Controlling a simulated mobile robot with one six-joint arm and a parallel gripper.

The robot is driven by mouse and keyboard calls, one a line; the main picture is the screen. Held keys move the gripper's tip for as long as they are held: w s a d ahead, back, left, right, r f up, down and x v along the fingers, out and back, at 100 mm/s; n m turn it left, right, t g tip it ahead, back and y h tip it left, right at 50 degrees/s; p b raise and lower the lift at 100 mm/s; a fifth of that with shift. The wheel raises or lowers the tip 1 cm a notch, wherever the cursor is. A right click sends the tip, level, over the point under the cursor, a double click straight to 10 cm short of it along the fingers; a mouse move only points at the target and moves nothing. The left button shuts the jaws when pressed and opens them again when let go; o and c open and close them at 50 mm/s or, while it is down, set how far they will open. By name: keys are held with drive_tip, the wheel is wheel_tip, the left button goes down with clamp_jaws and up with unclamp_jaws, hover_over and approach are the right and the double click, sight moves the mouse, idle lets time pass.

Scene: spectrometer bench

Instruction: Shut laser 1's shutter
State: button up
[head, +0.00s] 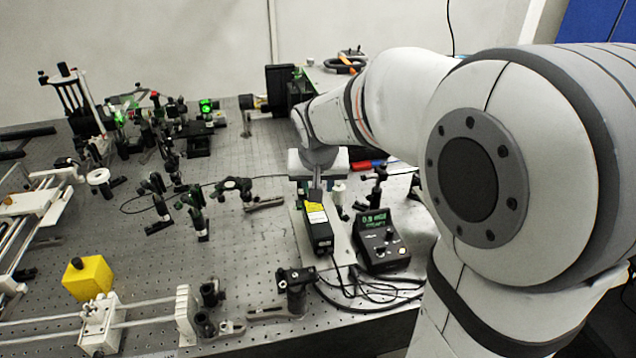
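A black laser box (320,236) with a yellow and white label lies on a light plate on the optical table, right of the middle. I cannot read a number on it, so I cannot tell whether it is laser 1. My gripper (315,196) points down at the far end of this box, its fingers close together in the picture. I cannot tell whether they touch the box or hold anything. No shutter can be made out; the far end of the box is partly hidden by my gripper.
A black controller (382,240) with a green lit display and knobs stands right of the laser, cables in front. Optic mounts (292,285) stand nearby. A yellow cube (88,276) is at left. Green light shows on optics (206,106) at the back. Bare table (240,255) lies left of the laser.

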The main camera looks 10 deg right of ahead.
drive_tip(key=v, duration=0.7)
drive_tip(key=shift+s+r, duration=0.25)
drive_tip(key=shift+r, duration=0.1)
drive_tip(key=s+f+n+g, duration=0.1)
drive_tip(key=s+f, duration=0.3)
drive_tip(key=s, duration=0.4)
drive_tip(key=s+d+f+n+y, duration=0.1)
drive_tip(key=s+f, duration=0.3)
drive_tip(key=s, duration=0.5)
drive_tip(key=shift+s+d+f+g, duration=0.3)
drive_tip(key=shift+s+f+g, duration=0.05)
drive_tip(key=shift+g, duration=0.05)
